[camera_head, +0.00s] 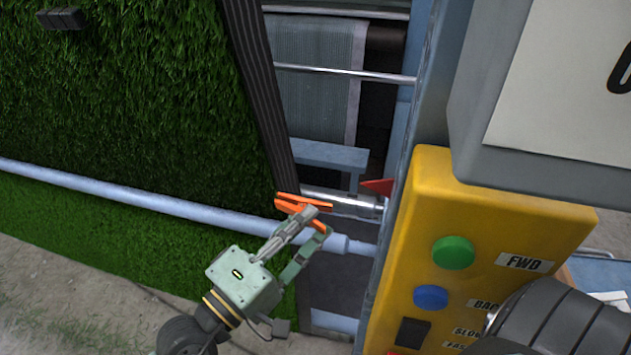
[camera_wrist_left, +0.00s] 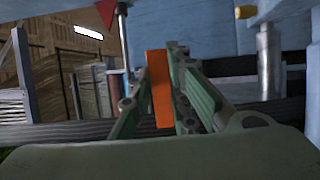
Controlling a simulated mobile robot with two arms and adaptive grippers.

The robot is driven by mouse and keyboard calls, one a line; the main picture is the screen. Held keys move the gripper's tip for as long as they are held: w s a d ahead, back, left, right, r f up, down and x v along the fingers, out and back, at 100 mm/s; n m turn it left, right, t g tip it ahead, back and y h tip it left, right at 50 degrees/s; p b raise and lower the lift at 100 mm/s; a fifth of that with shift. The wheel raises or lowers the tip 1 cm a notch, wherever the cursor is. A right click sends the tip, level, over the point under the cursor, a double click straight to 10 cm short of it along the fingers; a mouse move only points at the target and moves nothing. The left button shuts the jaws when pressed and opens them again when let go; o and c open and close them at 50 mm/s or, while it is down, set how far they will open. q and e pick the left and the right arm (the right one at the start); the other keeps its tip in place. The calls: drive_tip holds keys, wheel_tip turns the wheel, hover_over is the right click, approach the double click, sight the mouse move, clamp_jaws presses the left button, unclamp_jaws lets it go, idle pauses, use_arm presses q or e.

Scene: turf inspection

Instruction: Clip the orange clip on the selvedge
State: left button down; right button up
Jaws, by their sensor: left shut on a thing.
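The orange clip (camera_head: 300,203) is held in my left gripper (camera_head: 317,221), which is shut on it. In the left wrist view the clip (camera_wrist_left: 158,88) stands upright between the two green fingers (camera_wrist_left: 160,75). The selvedge is the dark ribbed strip (camera_head: 252,85) along the right edge of the green turf (camera_head: 120,90). The clip's left end overlaps the strip in the head view; I cannot tell whether they touch. A dark ribbed band, probably the selvedge (camera_wrist_left: 70,135), crosses behind the fingers in the wrist view. My right gripper is not in view.
A pale blue bar (camera_head: 150,205) crosses the turf and passes just behind my left gripper. A yellow control box (camera_head: 480,230) with green and blue buttons stands to the right. A red pointed flag (camera_head: 378,187) and a metal roller (camera_head: 340,200) are close right of the clip.

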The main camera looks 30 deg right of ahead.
sight(310, 202)
use_arm(q)
drive_tip(key=r, duration=0.4)
drive_tip(key=shift+w+d+t, duration=0.25)
drive_tip(key=shift+d+t, duration=0.1)
drive_tip(key=shift+t, duration=0.05)
drive_tip(key=shift+w+d+r, duration=0.15)
drive_tip(key=shift+w+d, duration=0.3)
drive_tip(key=shift+d, duration=0.05)
drive_tip(key=shift+w+d+r, duration=0.15)
drive_tip(key=shift+w+d, duration=0.3)
drive_tip(key=shift+d, duration=0.05)
drive_tip(key=w+d+r+b, duration=0.2)
drive_tip(key=w+d, duration=0.3)
drive_tip(key=d, duration=0.1)
drive_tip(key=shift+w+d+r, duration=0.15)
drive_tip(key=shift+w+d, duration=0.15)
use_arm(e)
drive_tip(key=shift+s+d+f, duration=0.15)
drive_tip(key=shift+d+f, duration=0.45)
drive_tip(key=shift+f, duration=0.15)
use_arm(q)
drive_tip(key=shift+s+a, duration=0.1)
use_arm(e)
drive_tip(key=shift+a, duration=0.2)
use_arm(q)
drive_tip(key=shift+a, duration=0.1)
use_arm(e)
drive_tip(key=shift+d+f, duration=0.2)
